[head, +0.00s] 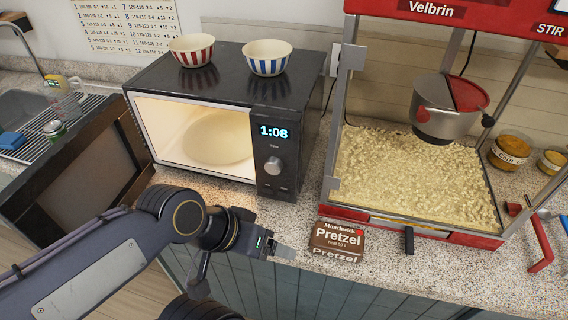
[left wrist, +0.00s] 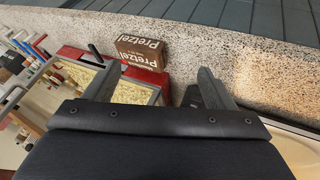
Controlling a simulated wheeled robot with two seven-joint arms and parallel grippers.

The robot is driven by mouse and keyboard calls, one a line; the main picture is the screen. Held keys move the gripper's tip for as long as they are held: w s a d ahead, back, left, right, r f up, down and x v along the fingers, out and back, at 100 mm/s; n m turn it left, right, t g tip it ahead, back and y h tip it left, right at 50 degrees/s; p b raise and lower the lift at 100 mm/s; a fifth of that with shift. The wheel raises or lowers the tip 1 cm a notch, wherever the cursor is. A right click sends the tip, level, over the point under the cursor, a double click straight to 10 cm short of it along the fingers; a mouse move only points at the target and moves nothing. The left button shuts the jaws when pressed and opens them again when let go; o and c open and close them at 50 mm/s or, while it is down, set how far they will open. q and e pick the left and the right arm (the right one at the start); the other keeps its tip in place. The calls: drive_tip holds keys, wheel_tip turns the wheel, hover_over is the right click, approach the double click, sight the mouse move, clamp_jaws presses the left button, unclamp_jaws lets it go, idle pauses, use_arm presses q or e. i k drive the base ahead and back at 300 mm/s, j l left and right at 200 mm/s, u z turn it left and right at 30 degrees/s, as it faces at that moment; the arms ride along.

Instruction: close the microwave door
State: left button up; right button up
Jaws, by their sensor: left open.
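The black microwave (head: 215,88) stands on the counter with its lit cavity facing me and a pale plate (head: 220,137) inside. Its door (head: 85,165) is swung wide open to the left, its panel reaching out past the counter's front edge. My left gripper (head: 283,252) is in front of the microwave's control panel (head: 274,150), near the counter edge, pointing right and away from the door. It touches neither door nor microwave. In the left wrist view its two fingers (left wrist: 158,84) are apart with nothing between them. My right gripper is not in view.
A pretzel box (head: 336,238) lies on the counter just right of my left gripper, also in the left wrist view (left wrist: 140,50). The red popcorn machine (head: 415,225) stands right. A red-striped bowl (head: 192,50) and a blue-striped bowl (head: 267,58) sit on the microwave.

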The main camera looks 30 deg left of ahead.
sight(103, 163)
drive_tip(key=k+u, duration=0.1)
drive_tip(key=u, duration=0.3)
drive_tip(key=k+j+u, duration=0.1)
drive_tip(key=u, duration=0.3)
drive_tip(key=j+u, duration=0.1)
drive_tip(key=u, duration=0.3)
drive_tip(key=k+j+u, duration=0.1)
drive_tip(key=u, duration=0.3)
drive_tip(key=j+z, duration=0.45)
drive_tip(key=i+j+z, duration=0.1)
drive_tip(key=j+z, duration=0.3)
drive_tip(key=j, duration=0.35)
drive_tip(key=j+z, duration=0.45)
drive_tip(key=j, duration=0.3)
drive_tip(key=k+j+z, duration=0.15)
drive_tip(key=j+z, duration=0.25)
drive_tip(key=j, duration=0.35)
drive_tip(key=j+z, duration=0.15)
drive_tip(key=j, duration=0.65)
drive_tip(key=k+j+z, duration=0.1)
drive_tip(key=j+z, duration=0.25)
drive_tip(key=k+j+z, duration=0.1)
drive_tip(key=z, duration=0.3)
drive_tip(key=j, duration=0.1)
